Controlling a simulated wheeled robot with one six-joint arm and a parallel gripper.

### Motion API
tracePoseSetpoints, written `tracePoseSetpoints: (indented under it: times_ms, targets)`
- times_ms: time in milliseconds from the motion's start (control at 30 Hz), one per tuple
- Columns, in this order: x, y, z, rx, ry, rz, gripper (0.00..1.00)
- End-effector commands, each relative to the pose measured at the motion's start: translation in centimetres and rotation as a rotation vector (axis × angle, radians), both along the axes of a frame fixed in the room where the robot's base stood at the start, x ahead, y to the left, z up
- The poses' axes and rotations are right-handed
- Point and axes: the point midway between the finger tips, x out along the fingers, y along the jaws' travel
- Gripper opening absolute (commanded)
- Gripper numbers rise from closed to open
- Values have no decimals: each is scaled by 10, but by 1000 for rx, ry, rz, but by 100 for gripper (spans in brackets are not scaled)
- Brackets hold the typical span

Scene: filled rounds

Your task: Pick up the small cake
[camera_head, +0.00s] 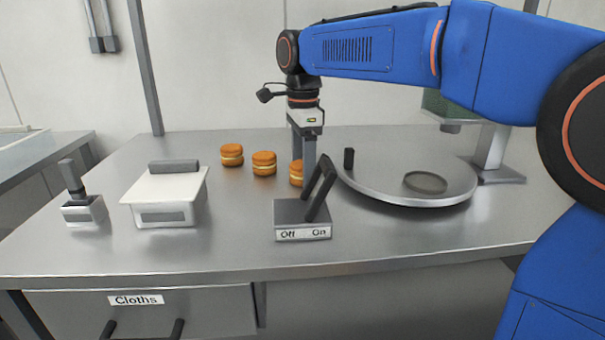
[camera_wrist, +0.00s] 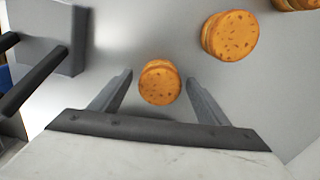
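Three small round orange-brown cakes with a pale filling band stand in a slanting row on the steel counter. In the head view they are the left cake (camera_head: 232,155), the middle cake (camera_head: 264,163) and the right cake (camera_head: 296,173), which is partly hidden by my gripper (camera_head: 309,165). In the wrist view my gripper (camera_wrist: 160,92) is open, with one finger on each side of the nearest cake (camera_wrist: 160,82). Gaps show between this cake and both fingers. Another cake (camera_wrist: 230,36) lies up and to the right, and a third (camera_wrist: 295,4) is cut by the top right edge.
An Off/On lever switch (camera_head: 302,232) stands close in front of my gripper; it also shows in the wrist view (camera_wrist: 50,35). A round steel tray (camera_head: 385,188) is to the right. A white-lidded box (camera_head: 165,198) and a small lever device (camera_head: 84,210) are to the left.

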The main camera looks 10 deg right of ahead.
Motion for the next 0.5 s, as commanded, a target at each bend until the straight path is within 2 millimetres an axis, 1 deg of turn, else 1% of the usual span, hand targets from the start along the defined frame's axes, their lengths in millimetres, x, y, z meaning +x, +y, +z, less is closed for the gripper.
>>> tracePoseSetpoints:
  times_ms: [33,67,100,133,400,500]
  targets:
    - [0,0,0,0,0,0,58]
    - [0,0,0,0,0,0,51]
    - [0,0,0,0,0,0,41]
    - [0,0,0,0,0,0,38]
    - [0,0,0,0,0,0,38]
    - [0,0,3,0,-1,0,38]
